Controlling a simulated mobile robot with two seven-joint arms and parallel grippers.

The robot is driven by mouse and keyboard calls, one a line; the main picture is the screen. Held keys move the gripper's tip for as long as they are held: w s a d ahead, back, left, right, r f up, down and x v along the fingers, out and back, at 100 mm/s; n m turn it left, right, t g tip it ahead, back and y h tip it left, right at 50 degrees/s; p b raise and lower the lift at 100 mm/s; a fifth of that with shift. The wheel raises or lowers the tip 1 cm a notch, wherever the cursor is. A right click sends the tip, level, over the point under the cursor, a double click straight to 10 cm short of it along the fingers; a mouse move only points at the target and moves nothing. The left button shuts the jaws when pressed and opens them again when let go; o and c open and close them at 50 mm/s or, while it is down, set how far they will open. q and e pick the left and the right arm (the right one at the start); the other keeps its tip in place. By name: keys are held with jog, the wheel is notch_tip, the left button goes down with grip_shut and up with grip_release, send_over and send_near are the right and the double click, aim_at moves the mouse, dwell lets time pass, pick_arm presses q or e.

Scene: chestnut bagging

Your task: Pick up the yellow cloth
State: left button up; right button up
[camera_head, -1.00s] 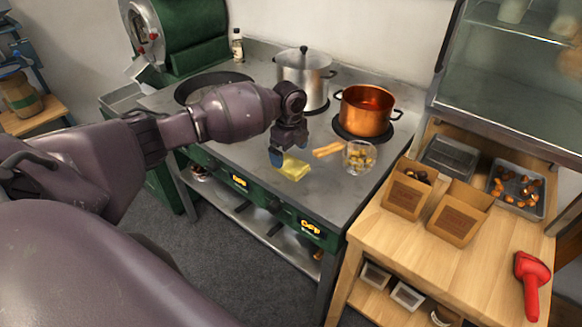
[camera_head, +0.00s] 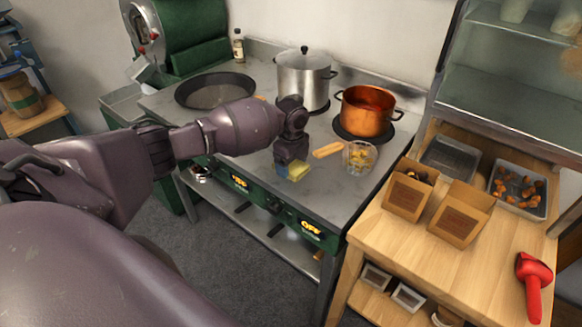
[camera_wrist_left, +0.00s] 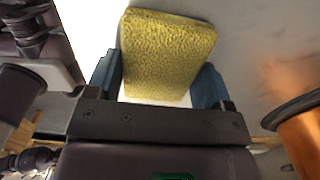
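The yellow cloth (camera_head: 300,171) is a small folded block at the steel cooktop's front, under my left gripper (camera_head: 289,172). My left gripper hides part of it. In the left wrist view the cloth (camera_wrist_left: 168,50) sits between the two blue fingertips of my left gripper (camera_wrist_left: 157,80), one finger on each side and very close to its edges. The fingers stand wide apart; I see no clear squeeze on the cloth. I cannot tell whether the cloth touches the cooktop. My right gripper is not in view.
A glass of yellow pieces (camera_head: 360,157) and a wooden piece (camera_head: 327,150) stand just right of the cloth. A copper pot (camera_head: 367,110), a steel pot (camera_head: 304,78) and a dark pan (camera_head: 213,91) are behind. Brown boxes (camera_head: 460,212) and a red scoop (camera_head: 533,275) are on the wooden counter.

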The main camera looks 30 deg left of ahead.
pick_arm(q)
jog(key=shift+c, duration=0.3)
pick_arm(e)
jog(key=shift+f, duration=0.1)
pick_arm(q)
jog(key=shift+r, duration=0.15)
notch_tip(320, 180, up, 8)
jog(key=shift+r+p, duration=0.1)
jog(key=shift+p, duration=0.35)
notch_tip(320, 180, up, 11)
send_over(291, 165)
jog(key=shift+w+r+p, duration=0.1)
jog(key=shift+r+p, duration=0.15)
jog(key=shift+p, duration=0.05)
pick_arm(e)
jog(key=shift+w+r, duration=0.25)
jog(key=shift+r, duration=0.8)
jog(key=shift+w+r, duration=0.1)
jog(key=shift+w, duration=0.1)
